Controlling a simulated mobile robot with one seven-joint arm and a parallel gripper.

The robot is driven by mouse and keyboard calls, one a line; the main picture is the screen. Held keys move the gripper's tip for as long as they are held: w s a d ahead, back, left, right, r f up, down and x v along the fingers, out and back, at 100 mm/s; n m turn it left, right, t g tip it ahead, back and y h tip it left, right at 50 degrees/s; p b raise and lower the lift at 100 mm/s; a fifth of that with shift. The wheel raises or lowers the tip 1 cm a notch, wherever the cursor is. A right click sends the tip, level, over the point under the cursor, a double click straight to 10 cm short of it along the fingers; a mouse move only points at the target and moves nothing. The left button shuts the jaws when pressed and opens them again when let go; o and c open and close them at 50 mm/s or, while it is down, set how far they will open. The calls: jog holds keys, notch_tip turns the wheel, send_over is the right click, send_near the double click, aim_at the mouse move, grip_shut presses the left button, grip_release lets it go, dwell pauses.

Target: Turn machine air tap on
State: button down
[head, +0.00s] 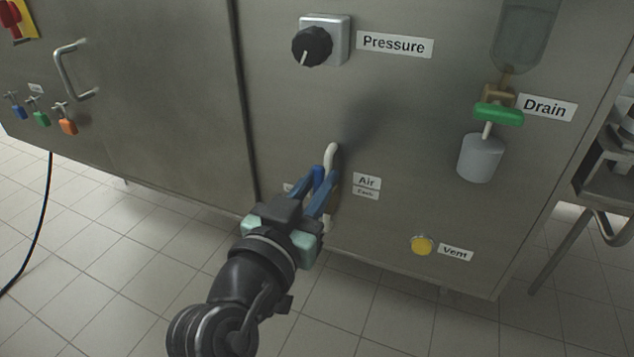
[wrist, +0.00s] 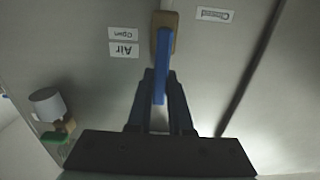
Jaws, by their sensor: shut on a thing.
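The air tap has a bright blue lever handle (head: 318,178), next to a white pipe (head: 332,150) on the steel machine front. My gripper (head: 322,182) reaches up to the tap from below, with its fingers around the handle. In the wrist view, the blue handle (wrist: 162,60) runs from a brass-coloured tap body (wrist: 165,20) down between my two fingers (wrist: 161,98), which are shut on it. The label Air (wrist: 124,50) with Open (wrist: 123,34) is on one side of the tap, and a Closed label (wrist: 215,14) is on the other.
A black Pressure knob (head: 312,46) is above the tap. A green Drain valve (head: 498,114) with a grey cup (head: 481,158) is to the right. A yellow Vent button (head: 422,245) is lower right. A door handle (head: 73,72) sticks out at left.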

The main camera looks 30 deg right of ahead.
jog(key=shift+f, duration=0.1)
jog(key=c, duration=0.8)
grip_release()
jog(key=p+v, duration=0.4)
jog(key=v, duration=0.9)
